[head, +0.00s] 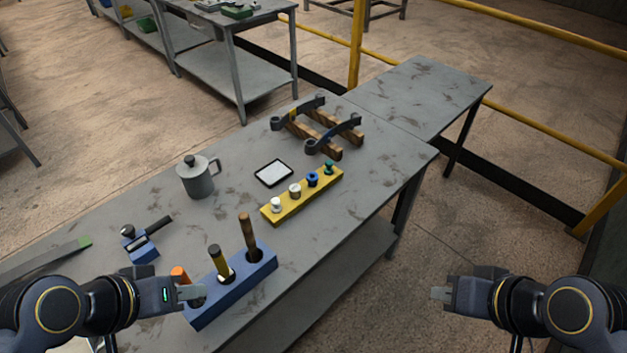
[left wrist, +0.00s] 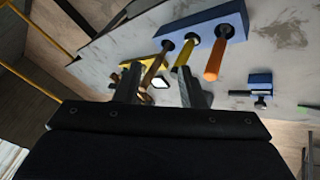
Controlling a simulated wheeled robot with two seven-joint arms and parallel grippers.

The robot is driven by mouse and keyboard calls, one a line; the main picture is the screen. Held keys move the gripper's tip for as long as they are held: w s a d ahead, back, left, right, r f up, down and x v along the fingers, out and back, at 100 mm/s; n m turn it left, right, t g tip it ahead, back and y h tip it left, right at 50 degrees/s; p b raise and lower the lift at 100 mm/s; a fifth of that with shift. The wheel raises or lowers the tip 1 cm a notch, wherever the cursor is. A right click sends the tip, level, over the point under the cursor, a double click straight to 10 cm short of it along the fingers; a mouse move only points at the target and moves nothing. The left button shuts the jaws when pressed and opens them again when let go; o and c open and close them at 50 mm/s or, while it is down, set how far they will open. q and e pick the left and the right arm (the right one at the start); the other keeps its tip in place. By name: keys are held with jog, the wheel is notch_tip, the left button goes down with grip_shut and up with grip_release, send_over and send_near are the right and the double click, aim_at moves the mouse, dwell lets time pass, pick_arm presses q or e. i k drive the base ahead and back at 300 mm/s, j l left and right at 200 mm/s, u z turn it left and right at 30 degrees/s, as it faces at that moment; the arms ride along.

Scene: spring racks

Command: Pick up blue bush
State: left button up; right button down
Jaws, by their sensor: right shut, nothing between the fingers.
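The blue bush (head: 312,179) is a small spool-like piece standing on a yellow block (head: 290,206) on the grey table. It is between a white bush (head: 295,190) and a green one (head: 329,168), with another white one (head: 276,204) at the near end. In the left wrist view I cannot make out the blue bush. My left gripper (head: 190,292) is over the near left table edge, by the blue tool holder and well apart from the bush. Its fingers are spread and empty in the left wrist view (left wrist: 161,92). My right gripper (head: 440,294) is shut and empty, right of the table.
A blue holder (head: 256,271) with upright handled tools stands between my left gripper and the yellow block. A grey mug (head: 197,178), a white-faced tablet (head: 273,173) and black-and-wood racks (head: 323,135) are on the table. Space right of the table is clear.

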aim_at(312, 178)
jog(key=i+l, duration=0.2)
jog(key=i+l+u, duration=0.15)
jog(key=l, duration=0.25)
jog(key=i+l, duration=0.25)
jog(key=i+l+u, duration=0.15)
jog(key=l, duration=0.2)
jog(key=i+l, duration=0.2)
jog(key=l, duration=0.15)
jog(key=i+l+u, duration=0.15)
jog(key=l, duration=0.2)
jog(key=i+l, duration=0.2)
jog(key=l, duration=0.15)
jog(key=u, duration=0.05)
